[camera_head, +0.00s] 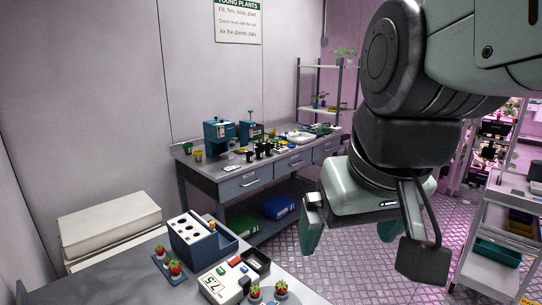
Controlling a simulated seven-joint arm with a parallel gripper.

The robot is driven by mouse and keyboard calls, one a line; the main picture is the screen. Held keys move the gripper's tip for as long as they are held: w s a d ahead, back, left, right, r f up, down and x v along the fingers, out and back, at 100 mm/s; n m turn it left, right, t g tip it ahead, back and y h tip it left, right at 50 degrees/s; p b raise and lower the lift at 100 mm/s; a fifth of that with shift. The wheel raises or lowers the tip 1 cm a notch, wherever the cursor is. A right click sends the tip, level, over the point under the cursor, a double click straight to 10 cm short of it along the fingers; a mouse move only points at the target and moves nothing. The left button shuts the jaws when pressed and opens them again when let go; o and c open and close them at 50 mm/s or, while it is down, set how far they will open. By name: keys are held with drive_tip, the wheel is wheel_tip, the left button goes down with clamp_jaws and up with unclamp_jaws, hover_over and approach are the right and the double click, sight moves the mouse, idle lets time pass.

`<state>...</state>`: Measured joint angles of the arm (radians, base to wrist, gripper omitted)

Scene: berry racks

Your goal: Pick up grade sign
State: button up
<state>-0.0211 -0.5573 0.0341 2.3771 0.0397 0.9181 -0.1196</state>
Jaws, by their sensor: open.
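I cannot clearly pick out a grade sign. A small yellow-and-white label with a dark mark (527,299) is cut off at the lower right edge, and I cannot tell whether it is that sign. My gripper (362,240) hangs over the floor in the centre right, past the near table's right end. It is open, and I see nothing between its fingers.
The near table (312,293) holds a blue box with a white holed top (188,228), strawberries (175,267) and a white device reading 7.5 (220,286). A back workbench (212,173) is crowded. A shelf cart (490,270) stands at right. Floor between is clear.

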drive_tip(key=shift+m+t, duration=0.5)
drive_tip(key=shift+m, duration=0.2)
drive_tip(key=s, duration=0.1)
drive_tip(key=s+d, duration=0.1)
drive_tip(key=s, duration=0.2)
drive_tip(key=shift+d+f, duration=0.3)
drive_tip(key=c, duration=0.6)
drive_tip(key=shift+c, duration=0.2)
